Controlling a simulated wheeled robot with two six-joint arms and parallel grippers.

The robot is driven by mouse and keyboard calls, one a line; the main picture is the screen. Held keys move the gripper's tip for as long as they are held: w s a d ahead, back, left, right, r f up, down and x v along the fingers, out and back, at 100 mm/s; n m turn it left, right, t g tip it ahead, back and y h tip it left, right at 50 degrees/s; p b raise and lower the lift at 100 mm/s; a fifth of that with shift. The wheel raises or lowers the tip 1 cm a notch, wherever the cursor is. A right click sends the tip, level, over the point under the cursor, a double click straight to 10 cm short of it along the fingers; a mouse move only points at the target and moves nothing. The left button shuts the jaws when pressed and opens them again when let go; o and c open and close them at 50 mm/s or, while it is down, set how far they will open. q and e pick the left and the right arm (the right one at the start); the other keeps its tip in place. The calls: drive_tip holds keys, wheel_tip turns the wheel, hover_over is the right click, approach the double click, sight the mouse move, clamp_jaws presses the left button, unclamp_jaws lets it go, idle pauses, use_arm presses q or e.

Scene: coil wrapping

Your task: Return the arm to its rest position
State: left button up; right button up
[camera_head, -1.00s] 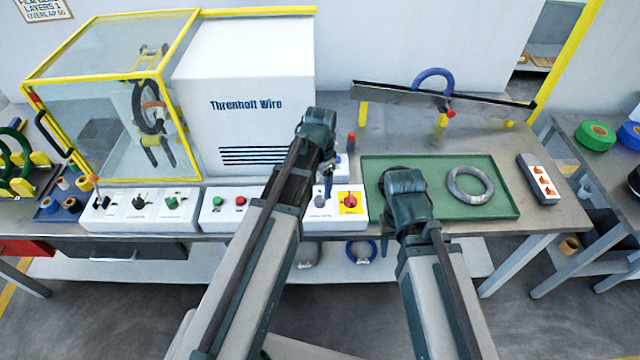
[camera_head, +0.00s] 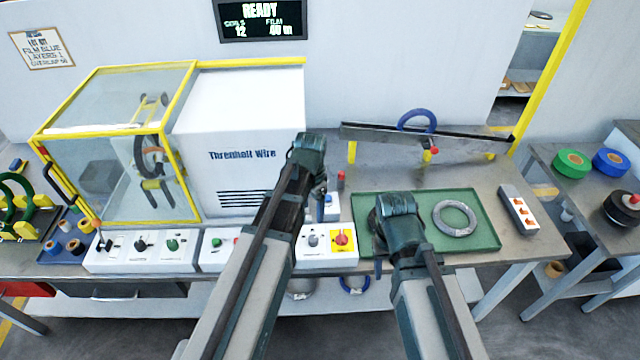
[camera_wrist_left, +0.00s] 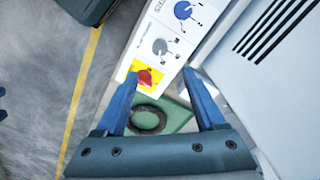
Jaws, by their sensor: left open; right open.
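My left arm reaches in from the lower left in the head view. Its gripper (camera_head: 320,190) hangs beside the white machine, above the control panel, mostly hidden by its own wrist. In the left wrist view its two blue fingers (camera_wrist_left: 160,75) are spread with nothing held between them. Below them are the red knob on a yellow plate (camera_wrist_left: 145,78) and a grey coil (camera_wrist_left: 148,121). My right arm reaches over the left part of the green tray (camera_head: 470,243). Its gripper (camera_head: 378,266) points down near the tray's left edge, largely hidden behind its wrist, and is open.
The grey coil (camera_head: 454,218) lies in the tray, right of my right wrist. The white machine (camera_head: 245,140) and yellow-framed enclosure (camera_head: 110,150) stand behind the control panels (camera_head: 140,250). A blue ring (camera_head: 417,121) is at the rail (camera_head: 375,137). A switch box (camera_head: 519,210) lies right of the tray.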

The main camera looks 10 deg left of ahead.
use_arm(q)
drive_tip(key=shift+s+d, duration=0.1)
drive_tip(key=s+d+f+n+y+b, duration=0.1)
drive_tip(key=s+d+n, duration=0.2)
drive_tip(key=s+d, duration=0.7)
drive_tip(key=s, duration=0.4)
drive_tip(key=shift+s+d+f+n+b, duration=0.15)
drive_tip(key=shift+s+f+n+b, duration=0.15)
drive_tip(key=shift+f+b, duration=0.1)
drive_tip(key=shift+w, duration=0.1)
